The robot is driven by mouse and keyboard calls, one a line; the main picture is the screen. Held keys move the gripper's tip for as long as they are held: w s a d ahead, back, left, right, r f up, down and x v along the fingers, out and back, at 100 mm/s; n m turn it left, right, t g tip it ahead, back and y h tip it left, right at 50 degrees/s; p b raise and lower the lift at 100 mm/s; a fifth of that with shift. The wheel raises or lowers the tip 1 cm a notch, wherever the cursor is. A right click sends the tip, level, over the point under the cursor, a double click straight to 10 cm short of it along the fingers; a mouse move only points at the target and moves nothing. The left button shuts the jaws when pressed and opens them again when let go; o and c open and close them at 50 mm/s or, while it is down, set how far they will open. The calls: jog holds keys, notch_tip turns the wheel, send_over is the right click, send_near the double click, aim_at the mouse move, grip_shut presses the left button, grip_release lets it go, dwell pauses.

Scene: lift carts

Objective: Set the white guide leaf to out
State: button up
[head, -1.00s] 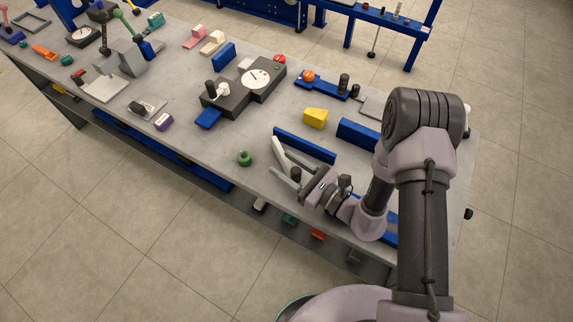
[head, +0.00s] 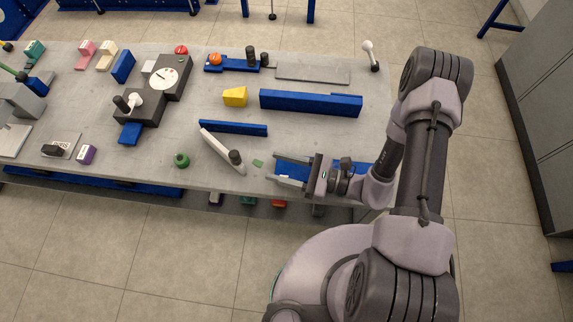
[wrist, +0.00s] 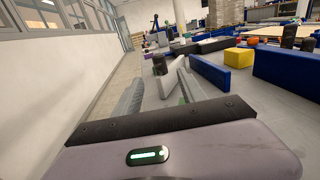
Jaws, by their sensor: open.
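The white guide leaf (head: 220,149) slants on the bench in the head view. Its far end is by the left end of a thin blue rail (head: 245,128), and its near end, with a dark knob (head: 236,157), is swung away from the rail toward the bench's front edge. My gripper (head: 272,168) is open and empty, right of the knob and apart from it, fingers pointing left. In the wrist view the knob (wrist: 159,64) and white leaf (wrist: 172,76) show ahead, between the lines of my grey fingers (wrist: 158,88).
A small green patch (head: 258,163) lies between knob and gripper. A green ring-like piece (head: 182,160) stands left of the leaf. A yellow block (head: 235,96) and a long blue block (head: 310,103) lie behind. A dark dial box (head: 150,103) is farther left.

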jog(key=shift+v, duration=0.9)
